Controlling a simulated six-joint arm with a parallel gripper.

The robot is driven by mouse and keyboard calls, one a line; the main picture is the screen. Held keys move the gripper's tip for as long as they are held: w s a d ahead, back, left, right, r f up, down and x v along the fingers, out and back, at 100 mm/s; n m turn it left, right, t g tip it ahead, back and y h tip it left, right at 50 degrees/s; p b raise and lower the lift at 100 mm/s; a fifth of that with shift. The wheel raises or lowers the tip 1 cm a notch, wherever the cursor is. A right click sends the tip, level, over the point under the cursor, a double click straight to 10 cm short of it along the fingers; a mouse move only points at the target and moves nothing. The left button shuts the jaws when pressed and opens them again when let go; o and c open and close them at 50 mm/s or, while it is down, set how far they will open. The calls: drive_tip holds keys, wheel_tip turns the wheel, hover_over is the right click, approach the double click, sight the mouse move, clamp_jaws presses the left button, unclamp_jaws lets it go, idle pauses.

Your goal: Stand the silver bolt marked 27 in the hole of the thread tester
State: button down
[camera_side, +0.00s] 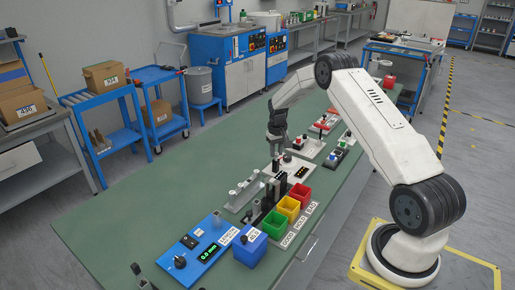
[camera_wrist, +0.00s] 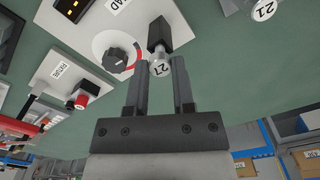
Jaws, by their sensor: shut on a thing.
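My gripper (camera_wrist: 158,68) is shut on the silver bolt marked 27 (camera_wrist: 160,69), whose round head with its label sits between the fingertips. In the side view my gripper (camera_side: 277,138) hangs low over the middle of the bench. The thread tester (camera_wrist: 97,22) is the white plate with a partly cut-off label ending in "AD", a dark dial and a red-marked arc. A black block (camera_wrist: 158,35) lies just beyond the bolt in the wrist view. The hole is hidden, and I cannot tell whether the bolt's shank is in it.
Another numbered silver bolt (camera_wrist: 263,9) is at the top right of the wrist view. A plate with a red knob (camera_wrist: 82,101) is at left. Red (camera_side: 301,193), yellow (camera_side: 289,207) and green (camera_side: 274,223) bins line the bench's front. Green bench top (camera_side: 140,220) is clear at left.

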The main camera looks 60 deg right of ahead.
unclamp_jaws()
idle(0.5)
drive_tip(key=shift+r, duration=0.15)
drive_tip(key=shift+r, duration=3.85)
